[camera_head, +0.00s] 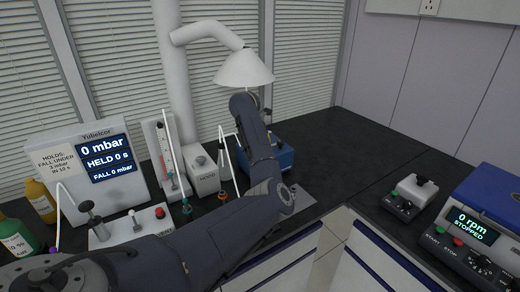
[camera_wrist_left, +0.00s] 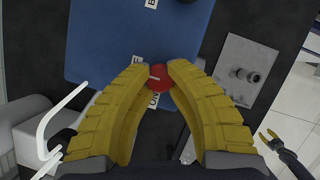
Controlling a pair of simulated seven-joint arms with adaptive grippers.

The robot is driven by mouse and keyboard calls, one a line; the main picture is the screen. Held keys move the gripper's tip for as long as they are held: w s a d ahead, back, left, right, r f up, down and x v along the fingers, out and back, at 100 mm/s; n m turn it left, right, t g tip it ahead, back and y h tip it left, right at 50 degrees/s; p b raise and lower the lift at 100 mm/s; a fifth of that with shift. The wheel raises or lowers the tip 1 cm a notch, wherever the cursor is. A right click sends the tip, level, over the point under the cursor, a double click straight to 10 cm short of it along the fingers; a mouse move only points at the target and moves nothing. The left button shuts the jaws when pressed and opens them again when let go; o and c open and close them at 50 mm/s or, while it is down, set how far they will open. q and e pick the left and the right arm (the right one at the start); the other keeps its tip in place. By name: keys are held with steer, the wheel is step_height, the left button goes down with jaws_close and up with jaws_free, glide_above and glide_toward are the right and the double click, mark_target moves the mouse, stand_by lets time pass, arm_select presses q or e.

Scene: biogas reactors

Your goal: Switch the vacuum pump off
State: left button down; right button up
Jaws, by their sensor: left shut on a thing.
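The vacuum pump appears to be the blue box (camera_head: 278,158) on the black bench, partly hidden behind my arm in the head view. In the left wrist view its blue top (camera_wrist_left: 130,35) fills the upper left. In the head view my arm hides that gripper.
A display (camera_head: 104,146) reads 0 mbar, HELD 0 S. A white hood (camera_head: 245,70) hangs above my arm. A flowmeter stand (camera_head: 163,155) and grey box (camera_head: 205,176) stand left of the pump. A blue machine (camera_head: 488,205) reads STOPPED.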

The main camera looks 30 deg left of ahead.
arm_select(q)
steer(key=shift+r, duration=0.2)
steer(key=c, duration=1.1)
jaws_free()
steer(key=shift+f, duration=0.2)
steer(key=shift+o, duration=0.2)
steer(key=v, duration=1.2)
steer(key=shift+w+r, duration=0.1)
